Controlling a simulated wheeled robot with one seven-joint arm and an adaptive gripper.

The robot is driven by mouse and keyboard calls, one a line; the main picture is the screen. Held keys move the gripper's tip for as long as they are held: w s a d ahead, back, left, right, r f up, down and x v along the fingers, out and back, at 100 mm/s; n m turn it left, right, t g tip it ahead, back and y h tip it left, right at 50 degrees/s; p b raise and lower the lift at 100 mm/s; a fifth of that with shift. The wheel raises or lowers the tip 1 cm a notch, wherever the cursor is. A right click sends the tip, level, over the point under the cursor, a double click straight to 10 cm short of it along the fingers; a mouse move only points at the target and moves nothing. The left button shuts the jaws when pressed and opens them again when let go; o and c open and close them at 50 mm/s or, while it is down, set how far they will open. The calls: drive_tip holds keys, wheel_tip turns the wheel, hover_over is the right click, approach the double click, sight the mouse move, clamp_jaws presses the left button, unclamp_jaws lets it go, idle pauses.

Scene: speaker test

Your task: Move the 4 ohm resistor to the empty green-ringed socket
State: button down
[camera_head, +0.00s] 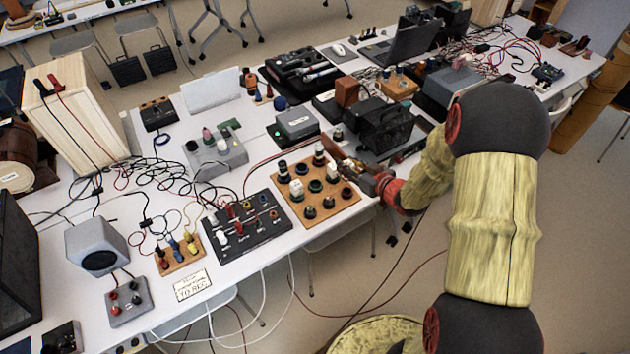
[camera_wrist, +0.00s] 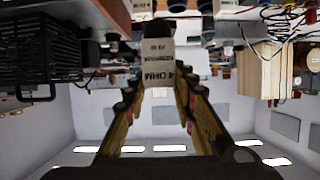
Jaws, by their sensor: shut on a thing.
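The 4 ohm resistor, a pale block with a dark end, sits between my fingers in the wrist view (camera_wrist: 158,62), its label upside down. My gripper (camera_wrist: 157,88) is shut on it. Dark round sockets, one with a greenish ring (camera_head: 316,186), and another pale piece (camera_head: 297,189) are on the board.
A black panel (camera_head: 262,243) with knobs and plugs stands left of the board. A dark finned box (camera_head: 385,130) is close behind my gripper. Cables spread over the table's left side. The table's front edge lies just before the board.

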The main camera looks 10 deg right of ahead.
drive_tip(key=shift+w+a+f+b, duration=0.8)
drive_tip(key=shift+w+a+f, duration=0.65)
drive_tip(key=shift+f, duration=0.55)
drive_tip(key=shift+w+a+f+b, duration=0.85)
drive_tip(key=shift+w+a+f, duration=0.55)
drive_tip(key=shift+f, duration=0.65)
drive_tip(key=shift+w+a+f+b, duration=0.8)
drive_tip(key=shift+w+a+f, duration=0.65)
drive_tip(key=shift+f, duration=0.55)
drive_tip(key=shift+w+d+f, duration=0.1)
drive_tip(key=shift+d, duration=0.05)
drive_tip(key=shift+f+b, duration=0.3)
drive_tip(key=c, duration=1.5)
unclamp_jaws()
drive_tip(key=shift+o, duration=0.2)
drive_tip(key=shift+r, duration=0.1)
